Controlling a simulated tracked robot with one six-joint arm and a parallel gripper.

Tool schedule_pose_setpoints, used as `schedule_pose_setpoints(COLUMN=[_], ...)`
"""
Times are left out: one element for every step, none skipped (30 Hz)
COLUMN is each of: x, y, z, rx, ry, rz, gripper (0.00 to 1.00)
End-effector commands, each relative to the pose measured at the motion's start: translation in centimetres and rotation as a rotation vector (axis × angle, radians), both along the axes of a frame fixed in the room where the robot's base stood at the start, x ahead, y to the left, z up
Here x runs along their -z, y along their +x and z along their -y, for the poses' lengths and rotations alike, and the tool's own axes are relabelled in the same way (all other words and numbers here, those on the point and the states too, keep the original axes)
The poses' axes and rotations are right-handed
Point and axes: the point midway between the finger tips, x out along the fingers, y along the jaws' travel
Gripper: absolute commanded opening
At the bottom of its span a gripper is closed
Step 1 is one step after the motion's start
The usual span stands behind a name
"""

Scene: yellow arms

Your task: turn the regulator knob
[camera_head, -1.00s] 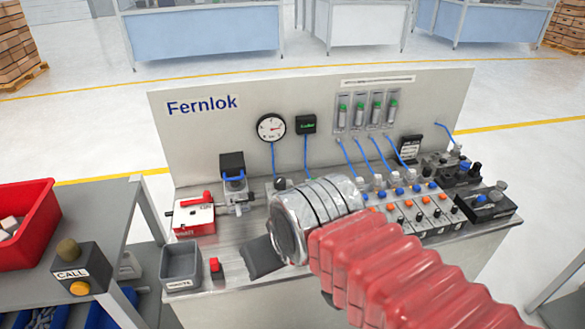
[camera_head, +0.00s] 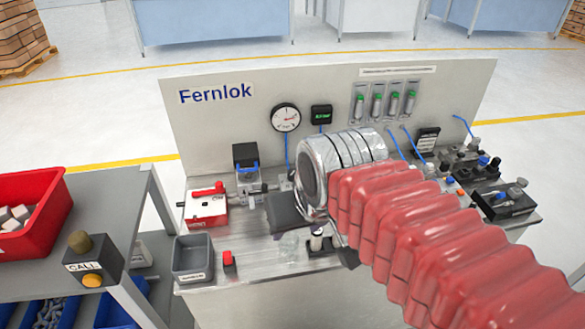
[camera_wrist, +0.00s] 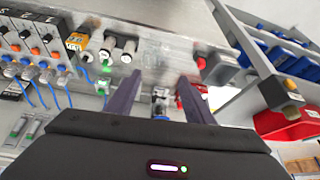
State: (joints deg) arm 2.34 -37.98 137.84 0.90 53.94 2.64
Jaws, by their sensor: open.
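The regulator knob cannot be picked out surely. In the head view, the tube under the round gauge (camera_head: 286,118) runs down behind my silver wrist, where a dark knob showed earlier. A black-topped fitting (camera_head: 245,155) with a blue band stands left of there on the bench. In the wrist view, my gripper (camera_wrist: 158,98) is open, with two dark fingers apart. A small blurred fitting (camera_wrist: 160,95) shows between them; whether they touch it cannot be told.
A white-and-red lever box (camera_head: 206,208), a grey bin (camera_head: 193,259) and a red button (camera_head: 229,261) are on the bench's left. A white-topped cylinder (camera_head: 316,238) stands near the front. Valves (camera_head: 500,198) crowd the right. A back panel (camera_head: 220,125) closes the rear.

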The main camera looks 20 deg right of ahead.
Motion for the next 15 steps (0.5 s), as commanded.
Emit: schedule_pose_setpoints(x=[-0.6,-0.9,-1.4,-1.7,-2.1,-2.5,-2.8,-3.1,-3.5,-3.7,-4.0,-4.3,-4.5,-4.6,-4.8], y=[0.9,1.4,2.2,2.7,3.3,4.1,4.7,5.3,6.1,6.7,7.4,8.2,8.8,9.4,10.3], z=[0.3,0.4,0.5,0.7,0.8,1.0,1.2,1.3,1.5,1.7,1.9,2.1,2.3,2.4,2.7], rx=[0.029,0.049,0.076,0.098,0.119,0.148,0.17,0.193,0.221,0.243,0.265,0.294,0.316,0.339,0.369], ry=[0.011,0.019,0.03,0.038,0.046,0.056,0.064,0.072,0.081,0.089,0.097,0.106,0.113,0.12,0.128], rz=[-0.014,-0.023,-0.033,-0.042,-0.051,-0.062,-0.071,-0.079,-0.089,-0.099,-0.106,-0.117,-0.125,-0.133,-0.145], gripper=[0.48,0.48,0.48,0.48,0.48,0.48,0.48,0.48,0.48,0.48,0.48,0.48,0.48,0.48,0.48])
